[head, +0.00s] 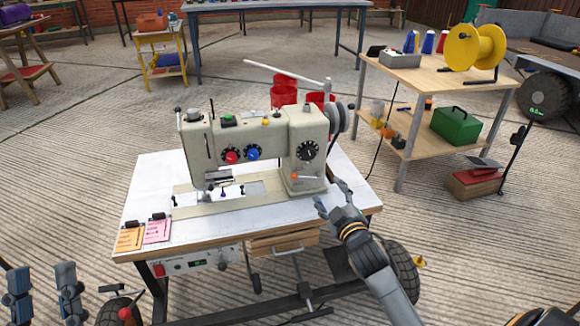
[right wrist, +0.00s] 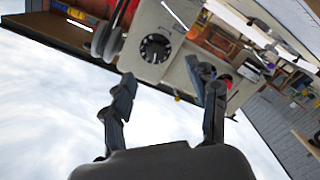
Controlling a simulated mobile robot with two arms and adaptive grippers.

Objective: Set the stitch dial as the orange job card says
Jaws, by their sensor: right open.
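A cream sewing machine (head: 250,135) stands on a white-topped table (head: 150,185). The black stitch dial (head: 307,150) with white marks is on its right column; it also shows in the right wrist view (right wrist: 155,48). Its setting is too small to read. The orange job card (head: 129,238) lies at the table's front left corner, its writing unreadable. My right gripper (head: 334,196) is open and empty, below and right of the dial, not touching it. In the right wrist view the dial shows beyond the open fingers (right wrist: 165,98). My left gripper (head: 42,284) is open and empty at lower left.
A pink card (head: 158,230) lies beside the orange one. A wooden side table (head: 440,76) with a yellow spool (head: 475,47) stands right. Air before the dial looks clear.

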